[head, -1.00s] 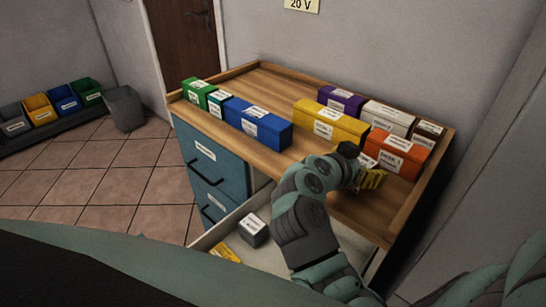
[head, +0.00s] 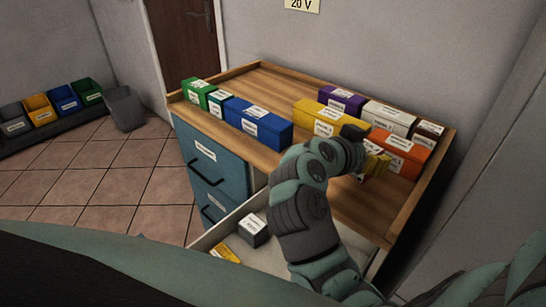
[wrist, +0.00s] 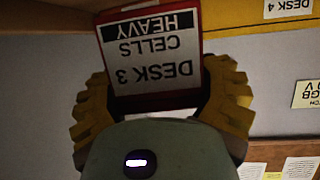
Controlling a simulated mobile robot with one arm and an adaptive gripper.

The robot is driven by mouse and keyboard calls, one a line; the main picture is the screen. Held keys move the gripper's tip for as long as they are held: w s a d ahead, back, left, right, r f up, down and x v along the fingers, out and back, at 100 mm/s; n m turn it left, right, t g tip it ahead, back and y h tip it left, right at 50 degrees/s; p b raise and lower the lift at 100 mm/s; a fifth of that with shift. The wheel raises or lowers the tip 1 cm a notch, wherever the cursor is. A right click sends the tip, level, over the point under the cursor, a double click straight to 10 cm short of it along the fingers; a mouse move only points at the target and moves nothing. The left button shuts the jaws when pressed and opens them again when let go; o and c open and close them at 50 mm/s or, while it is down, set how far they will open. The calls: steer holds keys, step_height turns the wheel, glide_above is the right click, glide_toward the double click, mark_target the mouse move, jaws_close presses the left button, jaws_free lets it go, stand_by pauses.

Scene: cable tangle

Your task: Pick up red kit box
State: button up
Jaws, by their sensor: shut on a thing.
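The red kit box (wrist: 152,60) has a red rim and a white label reading "DESK 3 CELLS HEAVY", upside down in the wrist view. My gripper (wrist: 160,98) is shut on it, with a yellow finger at each side. In the head view my gripper (head: 374,166) is above the front right part of the wooden cabinet top, in front of the orange box.
The wooden top (head: 340,200) has a raised rim. Green boxes, a blue box (head: 258,125), a yellow box (head: 328,119), a purple, a white and an orange box (head: 402,152) stand on it. Below, an open drawer (head: 205,241) holds a grey box (head: 254,230) and a small yellow one.

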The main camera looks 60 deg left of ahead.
steer(key=s+d+r, duration=0.1)
steer(key=s+d, duration=0.7)
steer(key=s, duration=0.5)
steer(key=shift+s, duration=0.25)
